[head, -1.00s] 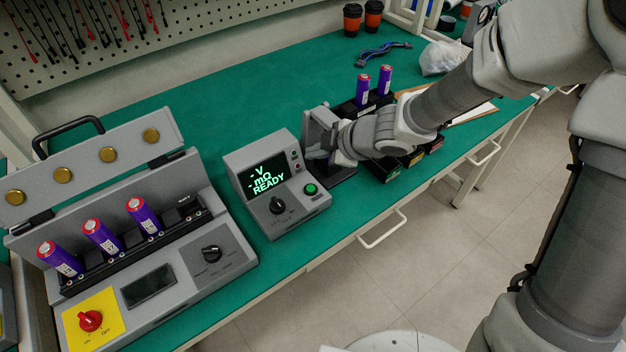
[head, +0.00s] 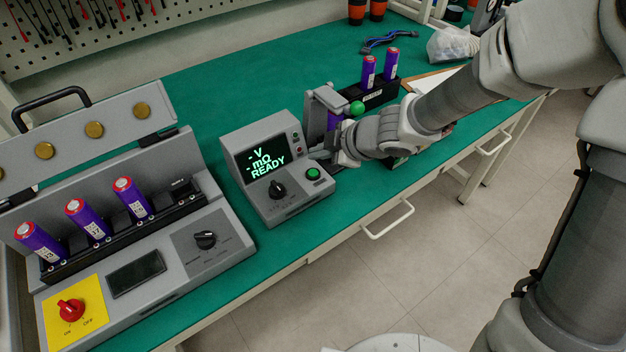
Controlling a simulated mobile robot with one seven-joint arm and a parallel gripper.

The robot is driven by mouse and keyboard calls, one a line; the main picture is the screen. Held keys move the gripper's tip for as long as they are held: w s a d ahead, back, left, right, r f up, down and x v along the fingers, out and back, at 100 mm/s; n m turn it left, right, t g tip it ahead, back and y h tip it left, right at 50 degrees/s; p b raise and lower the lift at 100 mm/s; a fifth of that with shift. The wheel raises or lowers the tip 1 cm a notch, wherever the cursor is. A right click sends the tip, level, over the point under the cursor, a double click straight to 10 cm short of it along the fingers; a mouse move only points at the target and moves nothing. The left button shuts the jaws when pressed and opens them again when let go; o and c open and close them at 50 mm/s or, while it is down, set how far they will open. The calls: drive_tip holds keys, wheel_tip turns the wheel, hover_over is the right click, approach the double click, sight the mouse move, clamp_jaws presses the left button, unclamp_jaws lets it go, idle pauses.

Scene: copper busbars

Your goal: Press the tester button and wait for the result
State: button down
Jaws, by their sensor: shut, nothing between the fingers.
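The tester (head: 262,140) is a small grey box on the bench. Its dark screen (head: 265,160) reads "- V", "- mΩ", "READY" in green letters. The green button (head: 313,174) is on the tester's lower right panel, to the right of a black knob (head: 277,190). My gripper (head: 322,155) is shut and empty, just above and to the right of the button, by the tester's right side. I see no contact with the button, and the fingertips are small. A grey fixture (head: 322,100) with a green ball (head: 357,108) stands behind my gripper, with a purple cell (head: 334,121) in it, partly hidden.
A large open-lidded grey unit (head: 185,262) at left holds three purple cells; its rightmost slot is empty. A black rack (head: 383,95) with two purple cells stands behind my arm. A blue cable (head: 385,41) lies at the back. The bench (head: 215,95) is clear behind the tester.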

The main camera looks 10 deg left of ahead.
drive_tip(key=shift+f+b, duration=0.75)
drive_tip(key=shift+f, duration=0.6)
drive_tip(key=shift+f, duration=0.1)
idle(0.9)
drive_tip(key=shift+f+b, duration=0.3)
drive_tip(key=shift+f, duration=0.05)
drive_tip(key=shift+f+b, duration=0.3)
drive_tip(key=shift+f, duration=0.1)
idle(0.5)
drive_tip(key=shift+r, duration=0.15)
drive_tip(key=shift+r+p, duration=0.7)
drive_tip(key=shift+p, duration=0.3)
wheel_tip(320, 180, up, 5)
drive_tip(key=p, duration=0.5)
